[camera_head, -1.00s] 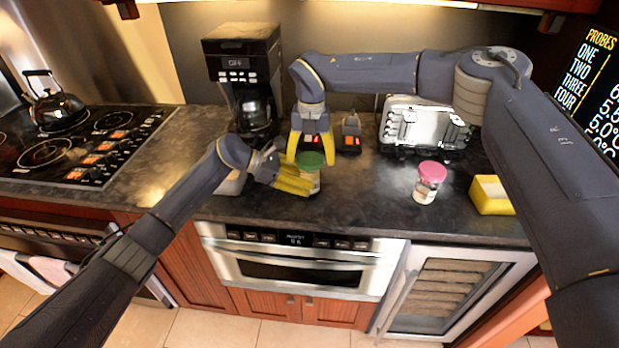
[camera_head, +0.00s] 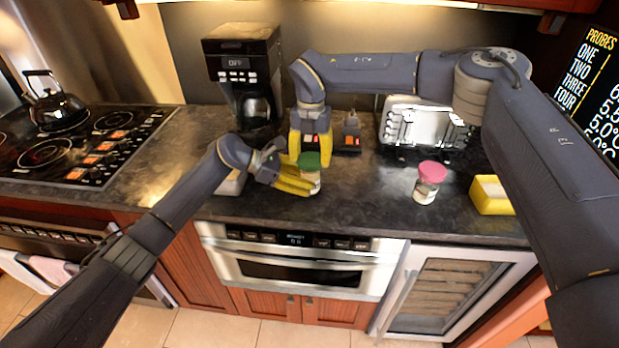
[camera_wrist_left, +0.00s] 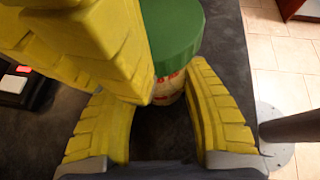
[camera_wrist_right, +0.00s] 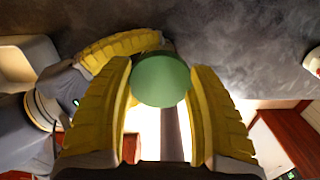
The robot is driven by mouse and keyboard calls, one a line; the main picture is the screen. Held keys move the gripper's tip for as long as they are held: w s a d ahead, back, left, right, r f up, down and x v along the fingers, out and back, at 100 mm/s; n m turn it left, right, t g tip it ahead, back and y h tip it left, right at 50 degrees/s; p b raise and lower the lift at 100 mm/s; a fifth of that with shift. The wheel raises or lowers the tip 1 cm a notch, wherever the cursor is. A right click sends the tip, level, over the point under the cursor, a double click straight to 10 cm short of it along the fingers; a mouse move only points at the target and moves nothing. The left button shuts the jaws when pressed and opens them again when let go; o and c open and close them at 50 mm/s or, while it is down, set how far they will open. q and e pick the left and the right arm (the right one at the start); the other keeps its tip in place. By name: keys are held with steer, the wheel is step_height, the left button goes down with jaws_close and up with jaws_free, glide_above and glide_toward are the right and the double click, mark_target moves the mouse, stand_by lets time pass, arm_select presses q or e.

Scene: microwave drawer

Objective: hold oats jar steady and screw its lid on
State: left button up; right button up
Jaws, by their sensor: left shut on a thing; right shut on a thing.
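The oats jar (camera_head: 315,184) stands on the counter in front of the coffee maker, its green lid (camera_head: 309,160) on top. My left gripper (camera_head: 308,184) is shut around the jar's body from the left. The left wrist view shows its fingers on both sides of the pale, red-marked jar (camera_wrist_left: 170,88) under the lid (camera_wrist_left: 178,42). My right gripper (camera_head: 309,152) reaches down from above and is shut on the lid. In the right wrist view its fingers flank the lid (camera_wrist_right: 160,80). How tightly the lid sits on the jar cannot be told.
A pink-lidded jar (camera_head: 428,183) and a yellow box (camera_head: 491,195) stand to the right. A toaster (camera_head: 425,124), a coffee maker (camera_head: 243,75) and a small dark item with an orange patch (camera_head: 351,140) are behind. The front counter edge is close. Counter between the jars is clear.

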steer(key=m, duration=0.3)
steer(key=shift+w+d+m, duration=0.1)
steer(key=shift+d+m, duration=0.1)
steer(key=shift+m, duration=0.2)
steer(key=m, duration=0.3)
steer(key=shift+m, duration=0.4)
steer(key=o, duration=1.2)
steer(key=shift+a, duration=0.1)
steer(key=shift+r, duration=2.5)
